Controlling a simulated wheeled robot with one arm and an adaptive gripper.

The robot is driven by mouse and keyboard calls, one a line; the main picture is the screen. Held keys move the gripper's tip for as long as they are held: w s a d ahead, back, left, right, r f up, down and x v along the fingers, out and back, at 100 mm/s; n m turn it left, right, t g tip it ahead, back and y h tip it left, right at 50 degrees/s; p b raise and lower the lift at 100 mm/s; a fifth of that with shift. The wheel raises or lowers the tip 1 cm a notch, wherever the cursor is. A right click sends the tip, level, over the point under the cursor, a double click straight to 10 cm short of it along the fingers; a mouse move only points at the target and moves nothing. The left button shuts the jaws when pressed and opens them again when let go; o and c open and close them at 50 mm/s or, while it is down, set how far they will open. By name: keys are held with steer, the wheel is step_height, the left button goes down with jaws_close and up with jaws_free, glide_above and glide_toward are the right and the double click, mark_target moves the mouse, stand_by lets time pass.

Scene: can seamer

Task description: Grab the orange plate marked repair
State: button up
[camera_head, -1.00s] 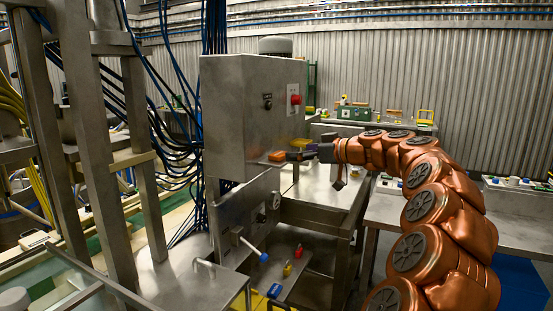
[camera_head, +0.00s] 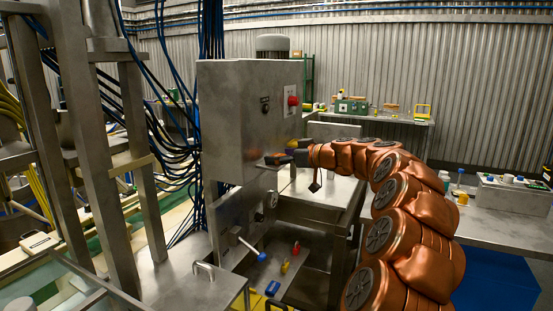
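A small orange plate (camera_head: 271,155) shows at the lower right of the grey control cabinet, in front of its edge. Any marking on it is too small to read. My gripper (camera_head: 280,159) reaches in from the right at the end of my copper-coloured arm. Its dark fingers overlap the plate in the picture and partly cover it. Whether the fingers touch or enclose the plate is not clear at this size.
The grey cabinet (camera_head: 246,110) carries a red button (camera_head: 293,101) and a dark knob. Below are a blue-tipped lever (camera_head: 250,249) and a metal table (camera_head: 318,190). Steel posts and blue cables crowd the left. A bench (camera_head: 510,216) stands at right.

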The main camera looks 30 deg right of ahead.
steer(key=c, duration=0.8)
steer(key=shift+c, duration=0.2)
